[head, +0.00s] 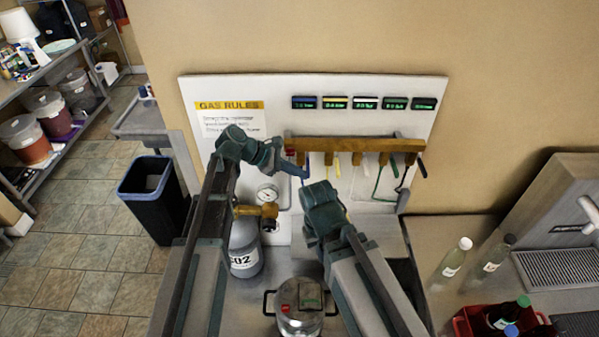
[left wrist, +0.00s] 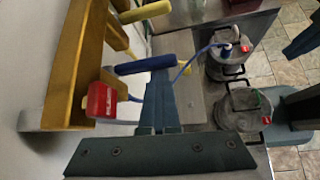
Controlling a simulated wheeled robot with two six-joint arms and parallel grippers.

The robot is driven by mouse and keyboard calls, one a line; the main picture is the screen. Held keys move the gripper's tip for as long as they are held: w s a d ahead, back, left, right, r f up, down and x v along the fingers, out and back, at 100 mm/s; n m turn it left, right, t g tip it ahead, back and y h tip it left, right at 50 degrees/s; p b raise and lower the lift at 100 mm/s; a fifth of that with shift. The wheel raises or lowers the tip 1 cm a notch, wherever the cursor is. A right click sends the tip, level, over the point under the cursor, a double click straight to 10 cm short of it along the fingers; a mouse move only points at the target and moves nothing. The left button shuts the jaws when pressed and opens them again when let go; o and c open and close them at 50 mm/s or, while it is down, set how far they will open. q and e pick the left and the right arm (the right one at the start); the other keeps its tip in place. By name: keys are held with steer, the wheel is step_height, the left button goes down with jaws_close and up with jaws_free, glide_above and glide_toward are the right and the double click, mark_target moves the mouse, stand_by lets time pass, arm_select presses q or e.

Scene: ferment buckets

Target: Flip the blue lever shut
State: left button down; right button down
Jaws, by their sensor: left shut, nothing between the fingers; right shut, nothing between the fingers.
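The blue lever (left wrist: 155,65) shows in the left wrist view as a dark blue handle sticking out sideways from the brass manifold (left wrist: 75,60). My left gripper (left wrist: 160,78) is shut and empty, its fingertips right at the handle's side; I cannot tell if they touch. In the head view my left gripper (head: 302,172) is at the left end of the manifold (head: 350,145) and largely covers the blue lever. My right gripper (head: 318,188) is shut and empty, below the manifold and apart from the levers.
A yellow lever (left wrist: 145,11) is beside the blue one. A red block (left wrist: 101,100) sits at the manifold's end. A pressure gauge (head: 267,193) and CO2 cylinder (head: 245,255) stand below left. A metal pot (head: 300,322) is in front, bottles (head: 456,257) to the right.

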arm_select(q)
steer(key=shift+w+r, duration=0.15)
steer(key=shift+r, duration=0.15)
step_height(320, 180, down, 5)
steer(key=b, duration=0.5)
steer(key=w+p+v, duration=0.1)
steer(key=p+v, duration=0.6)
steer(key=v, duration=0.3)
steer(key=shift+r, duration=0.3)
steer(key=shift+a, duration=0.15)
